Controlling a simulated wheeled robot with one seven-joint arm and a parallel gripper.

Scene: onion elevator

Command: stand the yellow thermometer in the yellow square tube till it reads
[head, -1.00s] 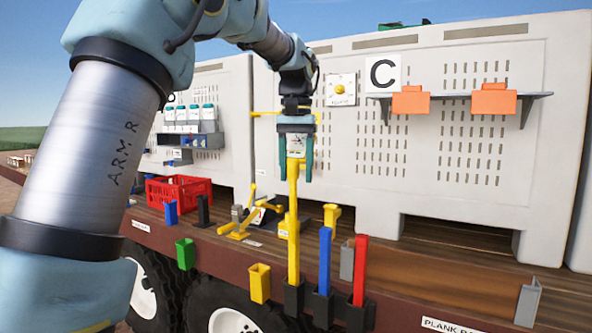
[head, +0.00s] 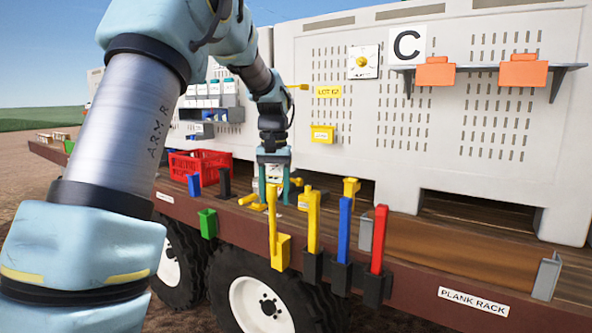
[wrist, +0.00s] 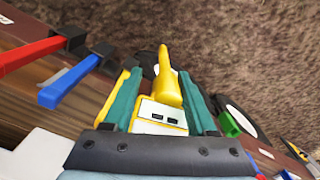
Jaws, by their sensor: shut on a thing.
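My gripper (head: 273,188) is shut on the pale head of the yellow thermometer (head: 272,212) and points down. The head (wrist: 160,117), with two small dark windows, shows between the fingers in the wrist view. The yellow stem hangs down to the yellow square tube (head: 284,252) on the trailer's side. The tube's mouth is partly hidden.
Yellow (head: 313,222), blue (head: 344,230) and red (head: 380,240) uprights stand in black holders close on the right. A green tube (head: 208,223) hangs to the left. A red crate (head: 198,164) sits on the trailer bed. The large grey bins (head: 470,150) stand behind.

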